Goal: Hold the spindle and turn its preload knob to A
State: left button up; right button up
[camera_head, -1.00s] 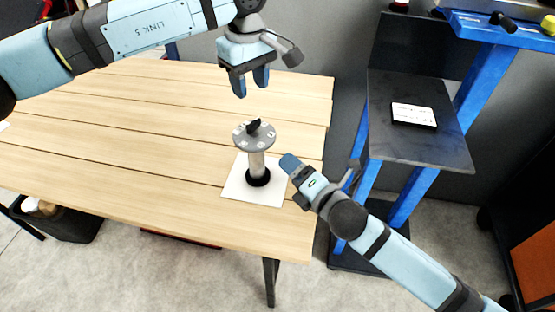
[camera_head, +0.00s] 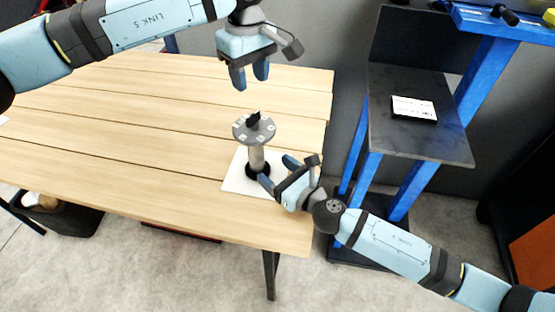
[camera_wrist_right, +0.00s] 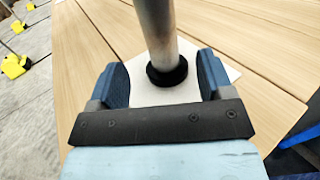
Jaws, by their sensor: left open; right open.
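The spindle (camera_head: 257,157) stands upright in a black base ring on a white plate (camera_head: 238,182) on the wooden table. A grey disc (camera_head: 242,134) with small pale labels tops it, and the black preload knob (camera_head: 253,119) sits on the disc. The labels are too small to read. My left gripper (camera_head: 250,80) is open and empty, pointing down above the knob and apart from it. My right gripper (camera_head: 277,170) is open, low beside the spindle. In the right wrist view the spindle shaft (camera_wrist_right: 158,30) and black ring (camera_wrist_right: 167,74) show between its open fingers (camera_wrist_right: 162,88).
A blue-framed stand with a dark shelf (camera_head: 390,140) holding a small white-faced panel (camera_head: 414,108) is to the right. The wooden table (camera_head: 120,150) is clear to the left of the spindle. Its front edge lies near my right gripper.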

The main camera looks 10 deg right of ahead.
aim_at(262, 164)
jog(key=shift+f, duration=0.7)
jog(key=shift+w+a+f, duration=0.1)
jog(key=shift+f, duration=0.2)
jog(key=x, duration=0.7)
jog(key=shift+w+a+r, duration=0.1)
